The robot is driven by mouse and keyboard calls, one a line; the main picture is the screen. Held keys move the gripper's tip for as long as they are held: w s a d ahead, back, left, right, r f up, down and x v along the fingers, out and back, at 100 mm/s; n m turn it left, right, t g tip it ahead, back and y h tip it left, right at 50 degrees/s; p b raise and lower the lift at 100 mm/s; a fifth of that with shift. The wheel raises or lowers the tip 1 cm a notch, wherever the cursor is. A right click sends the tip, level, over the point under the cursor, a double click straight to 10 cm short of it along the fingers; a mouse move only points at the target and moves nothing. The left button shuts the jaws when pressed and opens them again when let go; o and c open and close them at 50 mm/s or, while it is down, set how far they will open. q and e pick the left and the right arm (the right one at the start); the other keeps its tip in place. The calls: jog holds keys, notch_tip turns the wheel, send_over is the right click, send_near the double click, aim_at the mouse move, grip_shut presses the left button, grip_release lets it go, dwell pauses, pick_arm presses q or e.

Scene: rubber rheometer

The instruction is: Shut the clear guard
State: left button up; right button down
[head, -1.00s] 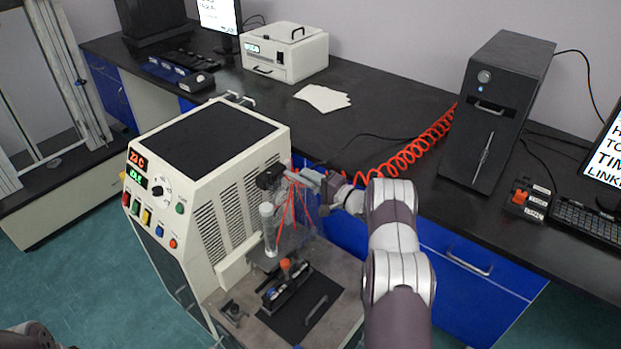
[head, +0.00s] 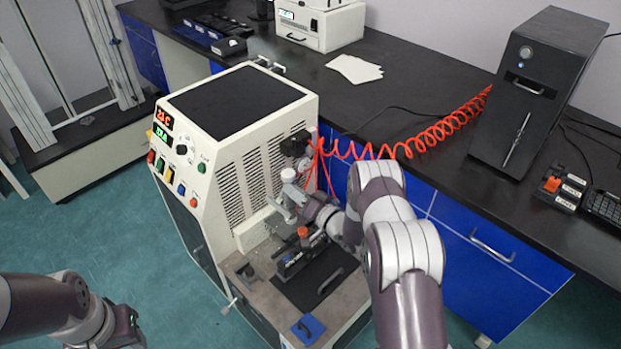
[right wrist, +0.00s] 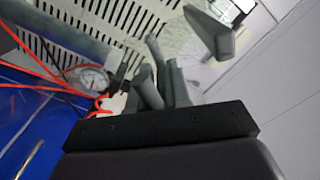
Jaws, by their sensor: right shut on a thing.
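The cream rheometer (head: 215,190) stands left of centre in the head view, with vents on its side. I cannot make out the pane of the clear guard against the press area in the head view. My right gripper (head: 290,204) is low beside the vented side, above the work table, shut on a small part that I take to be the guard's handle; fingers and arm mostly hide it. The right wrist view shows grey parts (right wrist: 165,80) close to the wrist, blurred. My left gripper (head: 128,328) is at the bottom left, far from the machine; its jaws are unclear.
A black fixture with an orange knob (head: 303,232) sits on the rheometer's work table below my right gripper. A dial gauge (right wrist: 88,78) and red tubing lie close by. A red coiled hose (head: 430,135) runs to the black bench (head: 420,95).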

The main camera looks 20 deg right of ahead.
jog(key=s+a+f+n+b, duration=0.1)
jog(key=a+f+n+b, duration=0.2)
jog(key=f+b, duration=0.2)
jog(key=s+a+f+n+b, duration=0.1)
jog(key=a+f+n+b, duration=0.1)
jog(key=f+b, duration=0.3)
notch_tip(320, 180, down, 4)
jog(key=shift+s+a+r+n, duration=0.1)
jog(key=shift+s+a+n, duration=0.3)
jog(key=shift+a, duration=0.3)
jog(key=shift+s+f, duration=0.1)
jog(key=shift+f, duration=0.1)
jog(key=c, duration=1.4)
grip_release()
jog(key=shift+o, duration=1.2)
jog(key=shift+a, duration=0.2)
jog(key=v, duration=1.2)
jog(key=shift+s+d+p, duration=0.15)
jog(key=shift+s+p, duration=0.05)
jog(key=shift+p, duration=0.15)
